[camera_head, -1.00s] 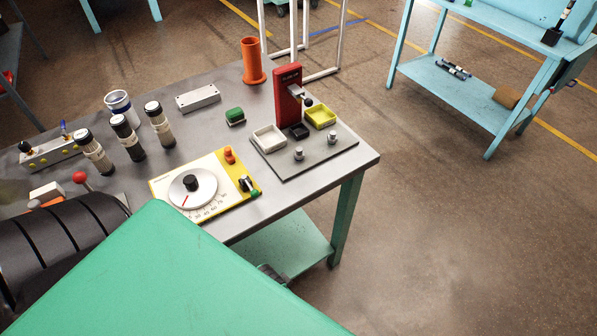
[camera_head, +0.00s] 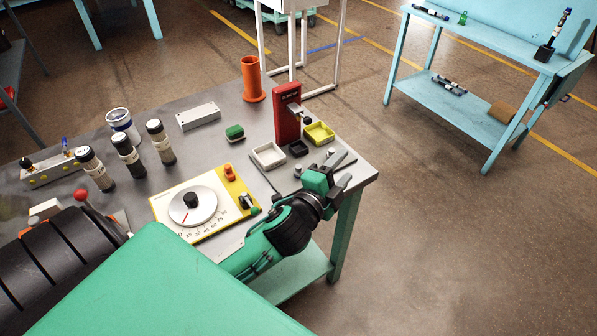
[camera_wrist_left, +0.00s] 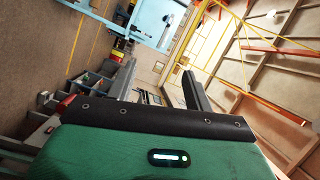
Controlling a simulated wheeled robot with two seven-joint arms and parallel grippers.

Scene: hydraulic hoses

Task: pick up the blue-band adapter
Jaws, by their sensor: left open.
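I cannot make out a blue band on any adapter in the head view. Earlier, two small metal fittings stood on the grey plate (camera_head: 262,182) at the table's right end; my left gripper now covers that area. My left gripper (camera_head: 336,165) is open and appears empty over the right part of this plate, beside the white tray (camera_head: 268,156) and yellow tray (camera_head: 319,133). In the left wrist view its two dark fingers (camera_wrist_left: 160,80) stand apart with no adapter between them. My right gripper is not in view.
A dial panel (camera_head: 191,205), black-topped cylinders (camera_head: 126,156) and an orange cup (camera_head: 252,80) occupy the grey table (camera_head: 215,150). A light-blue bench (camera_head: 480,58) stands farther right, across open floor.

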